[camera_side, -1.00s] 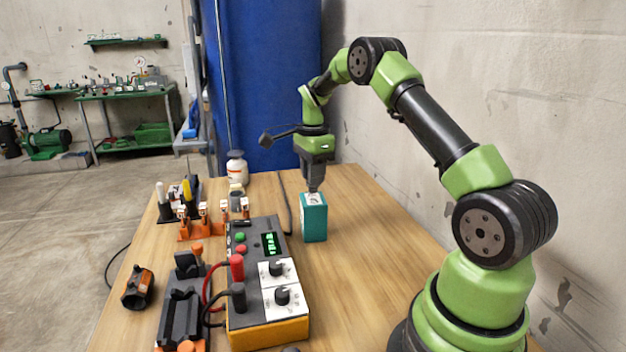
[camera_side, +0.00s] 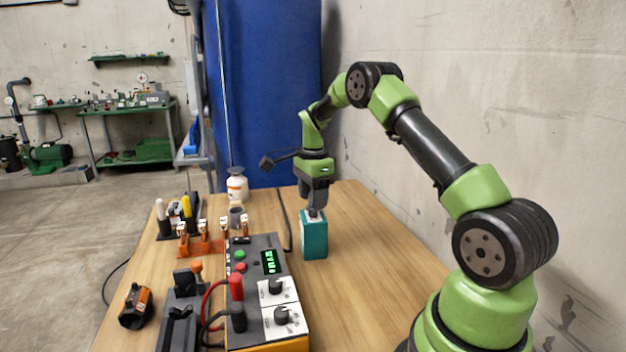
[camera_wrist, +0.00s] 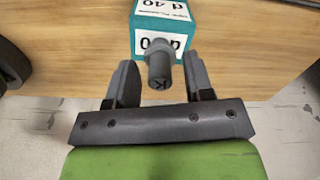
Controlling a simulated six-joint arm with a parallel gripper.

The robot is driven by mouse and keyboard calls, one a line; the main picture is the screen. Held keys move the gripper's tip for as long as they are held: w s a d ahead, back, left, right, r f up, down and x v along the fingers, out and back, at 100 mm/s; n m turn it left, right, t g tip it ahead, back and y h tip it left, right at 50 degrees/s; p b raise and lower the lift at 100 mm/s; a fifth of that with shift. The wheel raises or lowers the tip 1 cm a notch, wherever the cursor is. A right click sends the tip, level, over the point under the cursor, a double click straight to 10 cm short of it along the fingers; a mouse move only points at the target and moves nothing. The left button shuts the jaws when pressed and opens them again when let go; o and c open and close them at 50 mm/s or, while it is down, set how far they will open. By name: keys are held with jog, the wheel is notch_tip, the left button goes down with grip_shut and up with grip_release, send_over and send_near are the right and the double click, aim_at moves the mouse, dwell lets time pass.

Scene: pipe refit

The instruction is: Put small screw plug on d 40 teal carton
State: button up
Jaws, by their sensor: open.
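The teal carton (camera_side: 314,240) stands upright on the wooden table, with a white label reading "d 40" on it; it also shows at the top of the wrist view (camera_wrist: 204,40). The small grey screw plug (camera_wrist: 159,72), marked with a K, appears to stand on the carton's top near its edge. My gripper (camera_wrist: 160,80) is open, with one finger on each side of the plug and visible gaps. In the side view my gripper (camera_side: 314,207) is directly above the carton. The plug's contact with the carton is hard to see.
A control box (camera_side: 265,295) with knobs and cables stands left of the carton in the side view. An orange rack (camera_side: 203,243), a white bottle (camera_side: 237,186) and an orange-black part (camera_side: 136,308) are farther left. The table right of the carton is clear.

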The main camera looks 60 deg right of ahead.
notch_tip(320, 180, up, 12)
jog(key=f, duration=0.1)
jog(key=s+a+r+n+t, duration=0.2)
jog(key=a+r+n, duration=0.3)
jog(key=a+r, duration=0.3)
jog(key=s+a+n+t+y, duration=0.2)
jog(key=s+a+n+t, duration=0.3)
jog(key=s+a+n, duration=1)
jog(key=s+a, duration=0.1)
jog(key=s, duration=0.2)
jog(key=shift+s+a+f, duration=0.2)
jog(key=shift+a+f, duration=0.15)
